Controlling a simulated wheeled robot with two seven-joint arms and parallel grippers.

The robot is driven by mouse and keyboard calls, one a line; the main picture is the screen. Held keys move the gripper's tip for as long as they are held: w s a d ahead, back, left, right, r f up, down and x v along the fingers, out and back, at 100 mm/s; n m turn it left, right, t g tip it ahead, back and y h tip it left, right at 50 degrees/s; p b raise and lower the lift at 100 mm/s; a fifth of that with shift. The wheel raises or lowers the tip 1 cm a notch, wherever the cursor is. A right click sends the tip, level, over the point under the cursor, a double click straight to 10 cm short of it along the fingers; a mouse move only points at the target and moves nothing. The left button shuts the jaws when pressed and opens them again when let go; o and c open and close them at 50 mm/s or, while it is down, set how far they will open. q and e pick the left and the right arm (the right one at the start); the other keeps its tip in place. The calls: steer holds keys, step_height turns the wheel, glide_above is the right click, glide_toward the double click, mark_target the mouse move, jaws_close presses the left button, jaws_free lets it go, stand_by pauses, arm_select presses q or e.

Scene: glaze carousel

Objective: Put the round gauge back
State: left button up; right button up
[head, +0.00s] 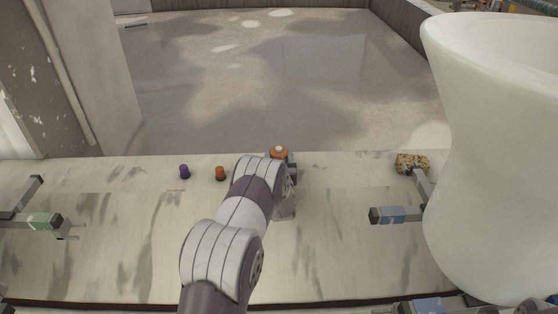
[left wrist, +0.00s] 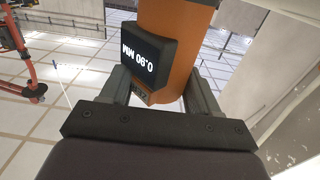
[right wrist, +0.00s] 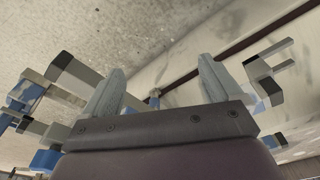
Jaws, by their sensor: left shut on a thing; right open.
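The round gauge (left wrist: 178,30) is orange with a black display box reading 0.90 MM, upside down in the left wrist view. My left gripper (left wrist: 160,92) is shut on it, one finger at each side. In the head view the gauge's orange and white top (head: 279,152) shows at the far edge of the pale worktop, beyond my left wrist. My arm hides its lower part, so I cannot tell whether it touches the worktop. My right gripper (right wrist: 160,82) is open and empty in the right wrist view. It does not show in the head view.
A small purple piece (head: 184,172) and a small orange piece (head: 220,173) stand left of my arm. A large white vessel (head: 490,150) fills the right, beside a speckled sponge (head: 412,162).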

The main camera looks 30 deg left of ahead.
arm_select(q)
steer(key=shift+f, duration=0.15)
steer(key=o, duration=1.3)
